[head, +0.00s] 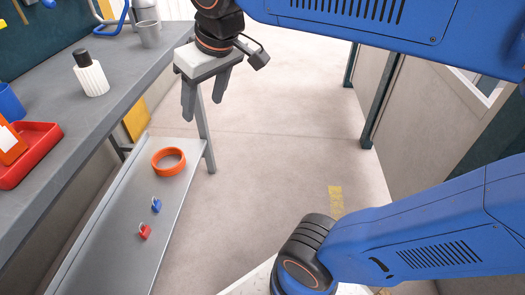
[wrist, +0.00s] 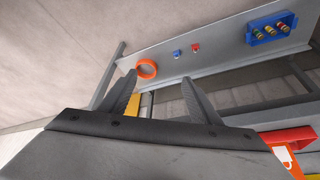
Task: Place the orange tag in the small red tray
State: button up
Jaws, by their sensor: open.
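A small red tray (head: 42,134) sits on the grey workbench at the left edge of the head view. It also shows at the lower right of the wrist view (wrist: 292,136). An orange piece with a white marking (head: 9,154), partly cut off by the frame, appears in or over the tray. It shows in the wrist view too (wrist: 281,155); I cannot tell for sure that it is the tag. My gripper (head: 201,108) is open and empty, pointing down beyond the bench edge, to the right of the tray and apart from it.
The bench (head: 97,118) carries a white bottle with a black cap (head: 91,77), a blue cup (head: 10,103) and a grey cup (head: 149,34). The lower shelf (head: 118,237) holds an orange ring (head: 168,162), blue and red padlocks, and a blue bin (wrist: 270,30). The floor is clear.

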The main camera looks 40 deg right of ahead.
jog(key=s+d+f+m, duration=0.1)
jog(key=s+d+f, duration=0.3)
jog(key=f, duration=0.3)
jog(key=s+d+f+m+h, duration=0.1)
jog(key=s+d+f+m, duration=0.1)
jog(key=s+d+f, duration=0.2)
notch_tip(320, 180, down, 3)
jog(key=shift+s+d+f, duration=0.2)
jog(key=shift+s+d, duration=0.1)
jog(key=shift+d, duration=0.5)
